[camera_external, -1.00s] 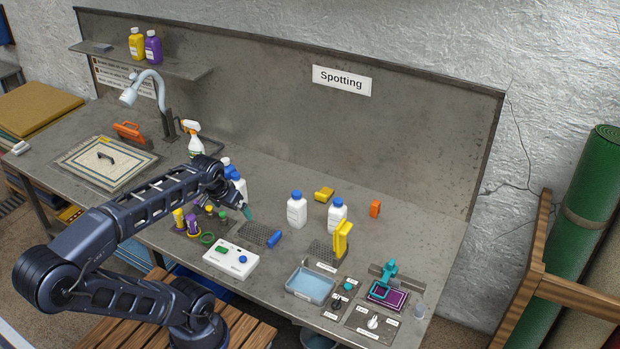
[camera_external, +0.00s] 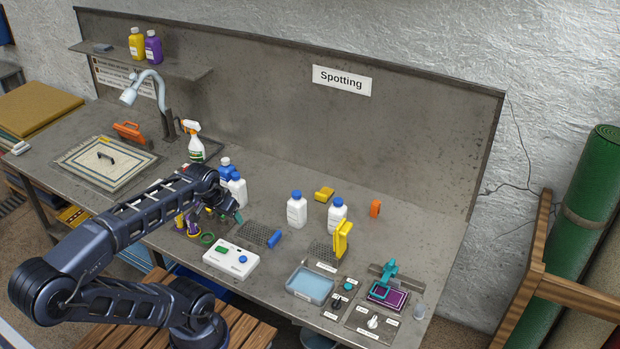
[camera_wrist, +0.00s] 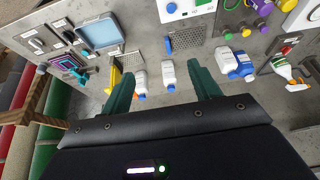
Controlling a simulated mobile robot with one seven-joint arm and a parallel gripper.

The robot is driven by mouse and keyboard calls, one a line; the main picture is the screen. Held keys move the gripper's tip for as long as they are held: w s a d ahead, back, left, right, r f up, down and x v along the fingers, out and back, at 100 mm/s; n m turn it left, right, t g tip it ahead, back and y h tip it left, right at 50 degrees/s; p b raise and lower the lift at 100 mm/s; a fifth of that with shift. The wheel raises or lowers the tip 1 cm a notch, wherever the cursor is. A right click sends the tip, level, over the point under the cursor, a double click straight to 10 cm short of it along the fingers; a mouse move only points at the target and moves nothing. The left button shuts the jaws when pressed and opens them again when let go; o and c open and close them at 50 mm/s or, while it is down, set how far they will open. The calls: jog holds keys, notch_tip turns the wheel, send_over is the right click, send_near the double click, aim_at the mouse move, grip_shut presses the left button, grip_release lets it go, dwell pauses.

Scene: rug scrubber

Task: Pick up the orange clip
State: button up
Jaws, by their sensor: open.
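Two orange things show in the external view, and I cannot tell for sure which is the clip. One is a long orange piece with a handle-like shape (camera_external: 130,131), near the framed rug sample at the left. The other is a small upright orange piece (camera_external: 375,208), right of the white bottles. My gripper (camera_external: 239,216) is over the bench's middle-left, apart from both. In the wrist view my gripper (camera_wrist: 162,78) is open, its green fingers spread with nothing held between them.
Two white bottles with blue caps (camera_external: 296,211) (camera_external: 337,215) and a yellow brush-like tool (camera_external: 342,239) stand mid-bench. A white control box (camera_external: 231,261) and a water tray (camera_external: 311,285) lie in front. A spray bottle (camera_external: 195,145) stands behind my arm.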

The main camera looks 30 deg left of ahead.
jog(key=w+d+r+m, duration=0.2)
jog(key=w+r, duration=0.1)
jog(key=w, duration=0.5)
jog(key=m+g+h, duration=0.4)
jog(key=m+g, duration=0.1)
jog(key=m, duration=1.1)
send_over(375, 202)
jog(key=a, duration=0.3)
notch_tip(375, 202, down, 25)
jog(key=shift+d+x, duration=0.15)
jog(key=shift+x, duration=2.55)
jog(key=shift+d+x, duration=0.15)
jog(key=shift+x, duration=2.55)
jog(key=shift+w+r, duration=0.15)
jog(key=shift+w, duration=0.1)
jog(key=shift+c, duration=0.2)
